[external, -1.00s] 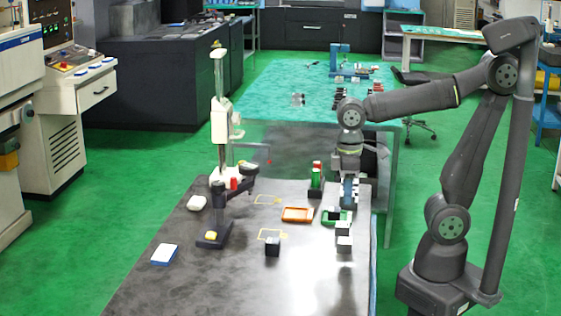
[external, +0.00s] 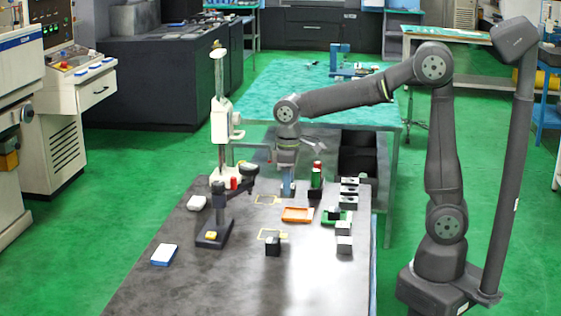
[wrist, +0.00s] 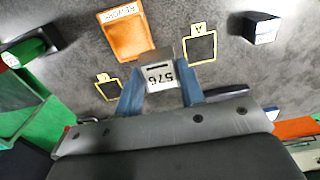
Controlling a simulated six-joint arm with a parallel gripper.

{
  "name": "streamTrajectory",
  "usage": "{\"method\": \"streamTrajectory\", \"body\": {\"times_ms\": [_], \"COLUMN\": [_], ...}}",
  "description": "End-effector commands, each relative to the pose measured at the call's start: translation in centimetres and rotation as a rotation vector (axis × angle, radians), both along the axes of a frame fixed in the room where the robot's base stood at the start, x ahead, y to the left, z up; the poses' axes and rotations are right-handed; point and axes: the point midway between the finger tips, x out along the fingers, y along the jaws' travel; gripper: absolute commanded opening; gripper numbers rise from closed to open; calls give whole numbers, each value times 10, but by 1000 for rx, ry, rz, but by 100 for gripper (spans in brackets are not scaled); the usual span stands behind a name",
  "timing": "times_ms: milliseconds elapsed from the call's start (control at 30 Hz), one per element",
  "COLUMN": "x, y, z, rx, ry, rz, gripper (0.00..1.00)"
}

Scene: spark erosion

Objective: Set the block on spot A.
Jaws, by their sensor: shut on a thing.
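My gripper (external: 288,192) hangs over the far part of the dark table. Spot A (wrist: 200,47), a yellow square outline with an A tag, lies bare to the right of the block in the wrist view. It appears to be the nearer outline (external: 272,235) in the external view. Another yellow outline (wrist: 107,90) lies left of the gripper.
An orange tray (external: 297,214) lies right of the outlines. A dark block (external: 272,247) stands close to spot A's near edge. Several grey blocks and a green tray stand at right, with a green-and-red bottle (external: 316,175) behind. A tall stand (external: 219,120) rises at left.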

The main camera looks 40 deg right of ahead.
Motion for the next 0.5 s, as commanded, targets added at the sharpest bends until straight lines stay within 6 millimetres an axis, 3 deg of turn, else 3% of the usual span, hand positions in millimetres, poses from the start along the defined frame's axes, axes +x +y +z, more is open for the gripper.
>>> {"method": "streamTrajectory", "body": {"times_ms": [233,500], "x": [-15,-20], "y": [55,78], "z": [-34,-48], "rx": [-1,1], "ry": [1,-1], "rz": [4,0], "gripper": [1,1]}}
